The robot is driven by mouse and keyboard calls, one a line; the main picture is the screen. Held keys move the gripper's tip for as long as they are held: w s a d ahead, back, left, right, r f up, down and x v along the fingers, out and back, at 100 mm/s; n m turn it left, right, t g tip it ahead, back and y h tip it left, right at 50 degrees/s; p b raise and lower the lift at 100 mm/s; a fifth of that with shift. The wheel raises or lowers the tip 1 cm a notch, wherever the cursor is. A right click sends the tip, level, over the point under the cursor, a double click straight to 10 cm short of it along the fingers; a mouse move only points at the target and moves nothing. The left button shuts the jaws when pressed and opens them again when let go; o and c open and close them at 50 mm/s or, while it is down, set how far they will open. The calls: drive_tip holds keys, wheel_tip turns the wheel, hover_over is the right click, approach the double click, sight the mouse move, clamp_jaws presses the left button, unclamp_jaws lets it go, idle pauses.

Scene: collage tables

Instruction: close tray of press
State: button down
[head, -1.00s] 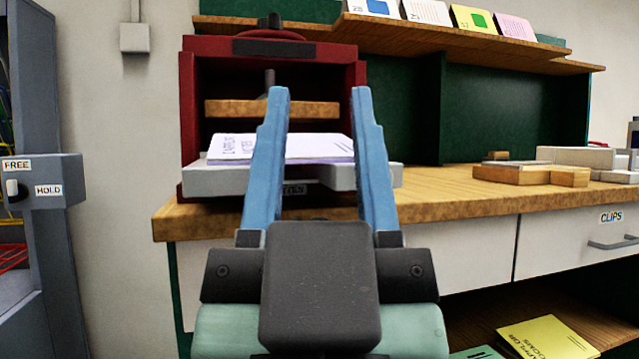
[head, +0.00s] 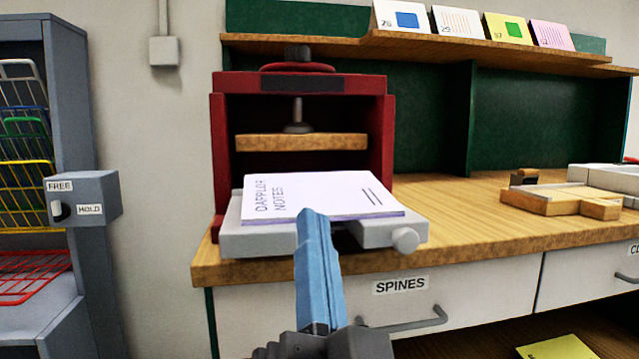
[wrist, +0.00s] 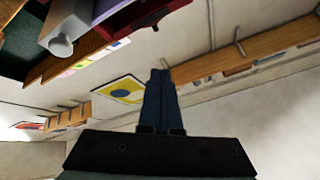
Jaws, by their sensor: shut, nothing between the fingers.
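The red press (head: 300,82) stands on the left end of the wooden bench, with a wooden platen (head: 300,143) raised inside it. Its grey tray (head: 270,240) sticks out of the front and carries a stack of white sheets (head: 320,195) marked "NOTES". A round grey knob (head: 405,240) sits at the tray's front right; a grey knob also shows in the wrist view (wrist: 62,46). My gripper (head: 313,213) is shut and empty. Its blue fingertips overlap the tray's front edge in the head view; I cannot tell if they touch it.
The bench top (head: 450,210) is clear just right of the press. A wooden jig (head: 560,200) lies farther right. A "SPINES" drawer (head: 330,300) with a handle is below. A grey rack (head: 85,195) with a FREE/HOLD switch stands at left.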

drive_tip(key=w+a+m+g+y+p, duration=0.1)
drive_tip(key=w+m+p, duration=0.1)
drive_tip(key=m+p, duration=0.25)
drive_tip(key=m+g+p, duration=0.6)
drive_tip(key=m+p, duration=1.8)
drive_tip(key=p, duration=0.3)
approach(296, 239)
drive_tip(key=shift+h, duration=0.3)
drive_tip(key=p+x, duration=0.2)
drive_tip(key=x, duration=0.4)
drive_tip(key=shift+w+a, duration=0.25)
drive_tip(key=shift+w, duration=0.1)
